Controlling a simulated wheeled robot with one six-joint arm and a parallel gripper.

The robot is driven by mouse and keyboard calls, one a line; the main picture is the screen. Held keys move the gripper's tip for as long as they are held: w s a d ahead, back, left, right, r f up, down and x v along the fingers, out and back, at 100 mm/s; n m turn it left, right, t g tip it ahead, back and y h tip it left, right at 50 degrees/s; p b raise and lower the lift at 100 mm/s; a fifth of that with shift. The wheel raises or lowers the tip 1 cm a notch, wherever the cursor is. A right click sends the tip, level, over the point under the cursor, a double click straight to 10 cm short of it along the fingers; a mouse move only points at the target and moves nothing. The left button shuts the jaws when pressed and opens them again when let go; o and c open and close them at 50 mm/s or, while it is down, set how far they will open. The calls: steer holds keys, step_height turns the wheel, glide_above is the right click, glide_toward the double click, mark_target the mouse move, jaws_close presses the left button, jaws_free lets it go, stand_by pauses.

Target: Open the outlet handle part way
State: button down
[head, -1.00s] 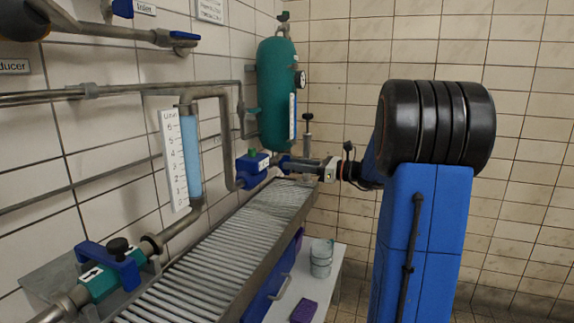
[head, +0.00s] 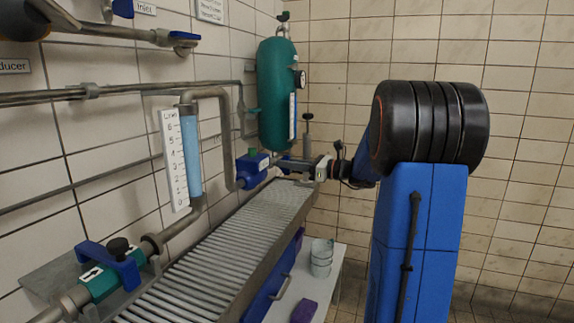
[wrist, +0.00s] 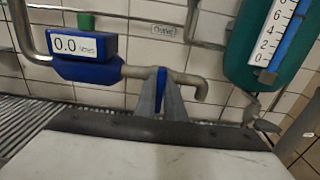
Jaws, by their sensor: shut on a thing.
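The outlet handle (wrist: 161,76) is a narrow blue lever on a grey pipe (wrist: 190,78) with a downturned spout, below a small wall label in the wrist view. My gripper (wrist: 161,100) is shut on the handle, one grey finger on each side, so only a strip of blue shows. The blue meter box (wrist: 88,45) left of it reads 0.0. In the head view my gripper (head: 308,166) is at the far end of the grating, beside the blue meter (head: 252,168); the handle is mostly hidden there. Its exact angle is hard to tell.
The green tank (head: 276,95) hangs on the wall just above the handle. The ribbed grating (head: 215,255) runs below the pipes. A grey bucket (head: 321,258) and a purple block (head: 304,311) are on a white surface at right. A blue-scaled gauge (head: 190,155) stands at left.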

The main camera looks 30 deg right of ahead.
steer(key=n, duration=0.5)
steer(key=shift+s+a+n, duration=0.1)
steer(key=shift+a+n, duration=0.05)
steer(key=shift+n, duration=0.25)
steer(key=n, duration=0.5)
steer(key=shift+f, duration=0.2)
steer(key=n, duration=0.6)
steer(key=shift+s+a+f+n, duration=0.1)
steer(key=shift+f+n, duration=0.1)
steer(key=shift+n, duration=0.2)
steer(key=c, duration=1.8)
jaws_free()
steer(key=shift+c, duration=0.2)
steer(key=v, duration=1.7)
steer(key=shift+s, duration=0.2)
